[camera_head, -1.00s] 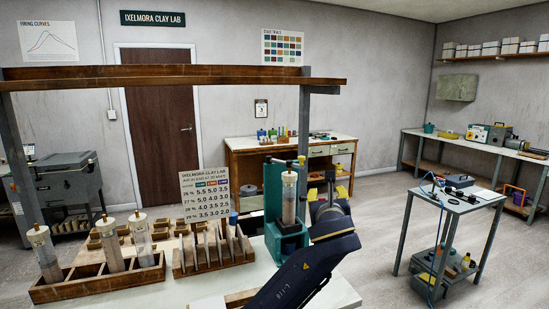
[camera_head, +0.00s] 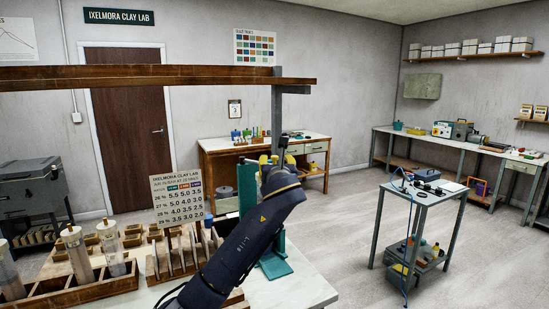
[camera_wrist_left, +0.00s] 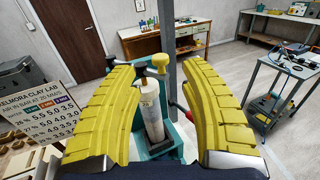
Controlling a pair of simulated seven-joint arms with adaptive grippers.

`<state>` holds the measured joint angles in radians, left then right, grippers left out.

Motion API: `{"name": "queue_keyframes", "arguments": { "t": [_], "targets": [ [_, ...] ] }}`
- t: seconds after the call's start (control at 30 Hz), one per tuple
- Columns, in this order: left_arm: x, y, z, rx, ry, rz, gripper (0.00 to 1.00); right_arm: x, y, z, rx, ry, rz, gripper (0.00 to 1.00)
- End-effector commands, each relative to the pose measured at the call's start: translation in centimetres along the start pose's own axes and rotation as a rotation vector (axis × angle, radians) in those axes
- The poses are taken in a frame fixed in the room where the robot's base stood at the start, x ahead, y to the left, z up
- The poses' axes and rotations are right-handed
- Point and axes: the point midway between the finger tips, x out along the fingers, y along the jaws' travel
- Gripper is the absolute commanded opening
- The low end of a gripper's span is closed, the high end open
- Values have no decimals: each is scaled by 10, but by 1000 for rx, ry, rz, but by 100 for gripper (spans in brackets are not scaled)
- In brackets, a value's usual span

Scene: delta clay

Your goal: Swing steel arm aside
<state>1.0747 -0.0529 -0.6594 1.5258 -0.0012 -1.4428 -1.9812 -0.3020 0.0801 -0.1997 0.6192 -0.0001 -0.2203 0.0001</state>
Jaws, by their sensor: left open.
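The teal press stand (camera_head: 275,265) is on the near table and is largely hidden behind my left arm in the head view. In the left wrist view it (camera_wrist_left: 165,140) holds an upright pale cylinder (camera_wrist_left: 150,105) with a brass knob (camera_wrist_left: 160,62) on top. A short steel arm (camera_wrist_left: 137,71) crosses near the cylinder's top, with a dark ball knob (camera_wrist_left: 112,62) at its left end. My left gripper (camera_head: 272,158) is open. Its yellow fingers (camera_wrist_left: 155,90) spread to either side of the cylinder without visibly gripping it. My right gripper is not in view.
A wooden rack with upright plates (camera_head: 165,275) and a compartment tray with brass-capped cylinders (camera_head: 75,295) stand left of the press. A numbers sign (camera_head: 177,198) is behind. A grey post (camera_head: 277,110) rises behind the press. Bare tabletop (camera_head: 305,292) lies at right.

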Motion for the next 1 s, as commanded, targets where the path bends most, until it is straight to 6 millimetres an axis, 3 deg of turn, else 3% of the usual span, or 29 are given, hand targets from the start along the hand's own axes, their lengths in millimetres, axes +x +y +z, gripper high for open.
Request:
{"name": "queue_keyframes", "arguments": {
  "t": [0.2, 0.5, 1.0],
  "targets": [
    [33, 0, 0, 1, 1, 2, 44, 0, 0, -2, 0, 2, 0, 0],
    [62, 0, 0, 0, 0, 0, 44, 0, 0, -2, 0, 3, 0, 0],
    [73, 0, 0, -1, 0, -1, 44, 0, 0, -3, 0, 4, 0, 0]
  ]
}}
